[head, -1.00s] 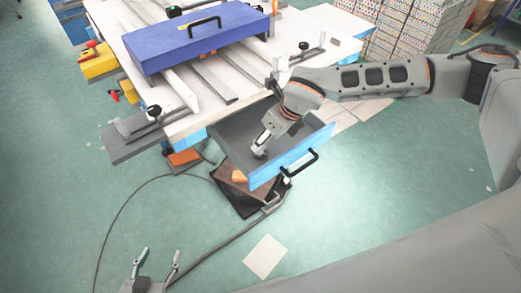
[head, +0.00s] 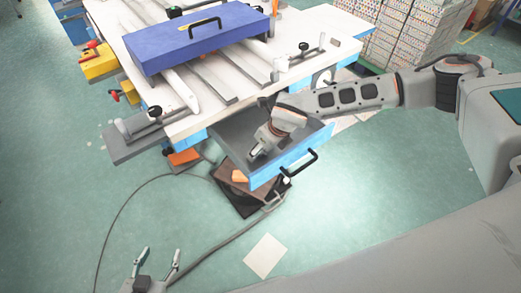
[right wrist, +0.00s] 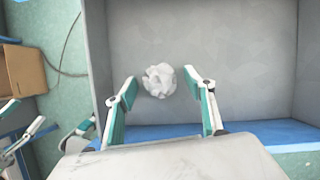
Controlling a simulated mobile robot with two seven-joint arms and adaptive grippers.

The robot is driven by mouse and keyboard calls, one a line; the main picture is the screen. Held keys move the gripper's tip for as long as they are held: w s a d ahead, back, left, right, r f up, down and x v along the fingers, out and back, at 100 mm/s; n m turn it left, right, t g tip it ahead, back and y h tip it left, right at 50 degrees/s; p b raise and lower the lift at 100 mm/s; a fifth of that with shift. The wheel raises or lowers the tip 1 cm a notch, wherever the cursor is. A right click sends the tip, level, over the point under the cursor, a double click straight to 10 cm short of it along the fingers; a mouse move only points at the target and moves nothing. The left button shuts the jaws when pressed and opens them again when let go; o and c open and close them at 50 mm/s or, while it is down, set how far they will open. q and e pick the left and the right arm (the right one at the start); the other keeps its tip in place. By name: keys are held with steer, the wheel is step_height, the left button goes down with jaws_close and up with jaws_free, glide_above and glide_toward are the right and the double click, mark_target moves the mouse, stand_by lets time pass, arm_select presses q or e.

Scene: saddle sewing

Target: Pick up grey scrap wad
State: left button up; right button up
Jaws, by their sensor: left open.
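The grey scrap wad (right wrist: 159,80) is a pale, crumpled ball on the floor of the open drawer (head: 232,135), seen in the right wrist view. My right gripper (right wrist: 160,77) is open, with its fingertips on either side of the wad and a gap showing on both sides. In the head view my right gripper (head: 256,153) reaches down into the drawer, and the wad is hidden there. My left gripper (head: 159,258) is open and empty at the bottom left, over the floor.
The drawer has a blue front with a black handle (head: 300,163). A blue toolbox (head: 198,38) and metal bars lie on the white bench top (head: 290,75) above. A cable and a pale square are on the floor.

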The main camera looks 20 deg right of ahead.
steer(key=c, duration=0.6)
steer(key=shift+c, duration=0.2)
